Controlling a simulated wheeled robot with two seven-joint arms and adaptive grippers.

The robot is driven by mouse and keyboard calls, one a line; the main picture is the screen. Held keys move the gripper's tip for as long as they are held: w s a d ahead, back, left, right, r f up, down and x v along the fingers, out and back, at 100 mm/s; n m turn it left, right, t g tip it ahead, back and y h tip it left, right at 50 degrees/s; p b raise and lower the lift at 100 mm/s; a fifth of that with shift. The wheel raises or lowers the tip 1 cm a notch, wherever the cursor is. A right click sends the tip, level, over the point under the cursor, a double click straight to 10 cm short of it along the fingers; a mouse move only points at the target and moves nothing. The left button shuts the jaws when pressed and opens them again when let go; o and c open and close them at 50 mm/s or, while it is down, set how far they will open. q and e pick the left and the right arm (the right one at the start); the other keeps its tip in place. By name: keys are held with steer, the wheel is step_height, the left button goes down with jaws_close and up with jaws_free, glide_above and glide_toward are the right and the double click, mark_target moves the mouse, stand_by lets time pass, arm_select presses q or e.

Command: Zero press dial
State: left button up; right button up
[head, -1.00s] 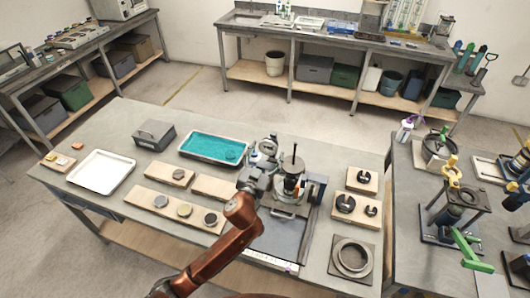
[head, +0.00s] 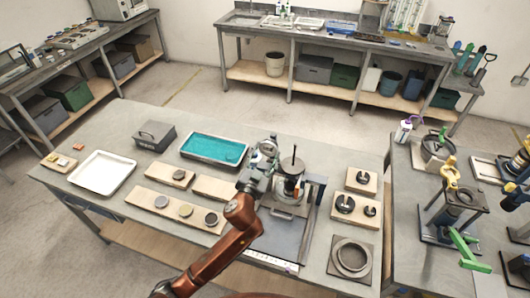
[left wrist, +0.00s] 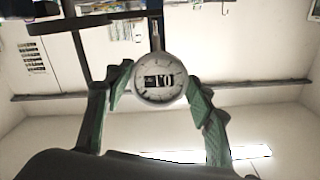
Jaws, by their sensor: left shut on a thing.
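The press (head: 291,184) stands on a dark plate near the middle of the near bench, with a thin upright rod at its top. A round dial (left wrist: 160,78) with a pale face and a dark display shows in the left wrist view, on a stem that comes from above. My left gripper (head: 268,152) is at the press's left side. In the left wrist view its green-padded fingers (left wrist: 160,92) stand on both sides of the dial, closed on it. The fine marks on the dial face are too small to read. My right gripper is not in view.
A teal tray (head: 214,147), a white tray (head: 101,173) and a grey box (head: 154,135) stand left of the press. Wooden boards with discs lie in front of them. A ring on a square plate (head: 351,258) lies at right.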

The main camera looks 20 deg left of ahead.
arm_select(q)
steer(key=shift+r+m+p, duration=0.2)
steer(key=shift+m+p, duration=0.6)
steer(key=shift+m, duration=0.4)
steer(key=shift+f+m+p, duration=0.15)
steer(key=shift+m+p, duration=0.15)
steer(key=shift+m, duration=0.5)
steer(key=o, duration=1.1)
steer(key=shift+o, duration=0.3)
steer(key=s, duration=1.2)
steer(key=shift+a, duration=0.25)
